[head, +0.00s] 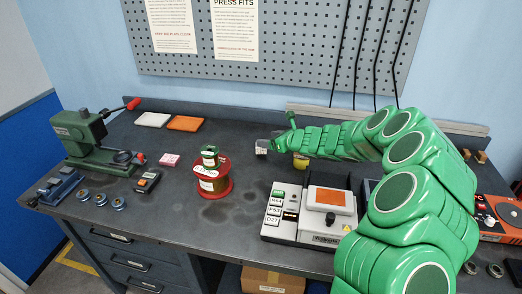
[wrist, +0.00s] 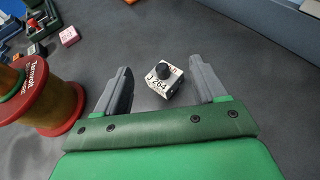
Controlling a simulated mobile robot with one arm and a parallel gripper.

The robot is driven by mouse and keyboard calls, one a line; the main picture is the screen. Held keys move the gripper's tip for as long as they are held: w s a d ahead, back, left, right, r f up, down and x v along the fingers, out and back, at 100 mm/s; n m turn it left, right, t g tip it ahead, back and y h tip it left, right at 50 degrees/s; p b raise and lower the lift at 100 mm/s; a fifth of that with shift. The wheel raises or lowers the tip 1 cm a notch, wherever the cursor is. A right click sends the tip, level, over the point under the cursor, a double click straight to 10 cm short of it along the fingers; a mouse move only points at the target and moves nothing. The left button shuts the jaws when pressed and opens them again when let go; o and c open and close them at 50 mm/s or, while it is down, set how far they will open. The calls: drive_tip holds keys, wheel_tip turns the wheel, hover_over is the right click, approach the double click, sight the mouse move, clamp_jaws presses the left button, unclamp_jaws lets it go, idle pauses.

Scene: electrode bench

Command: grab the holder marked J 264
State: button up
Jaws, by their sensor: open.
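The holder marked J 264 (wrist: 160,88) is a small white block with black lettering and a round black knob on top. In the wrist view it stands on the dark bench, between and slightly below the fingertips of my gripper (wrist: 160,65). My gripper is open, with one grey finger on each side of the holder and a visible gap to both. In the head view my gripper (head: 264,146) is low over the back middle of the bench; the holder there is too small to make out clearly.
A red spool (head: 213,185) with a green one on top stands close left of my gripper; it also shows in the wrist view (wrist: 38,92). A white machine (head: 325,212) with labelled blocks is in front. A green press (head: 85,140) and a pink block (head: 170,160) are further left.

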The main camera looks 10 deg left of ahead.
drive_tip(key=shift+f, duration=1)
drive_tip(key=shift+x, duration=2.45)
drive_tip(key=c, duration=1.1)
drive_tip(key=shift+f, duration=0.1)
drive_tip(key=shift+c, duration=0.2)
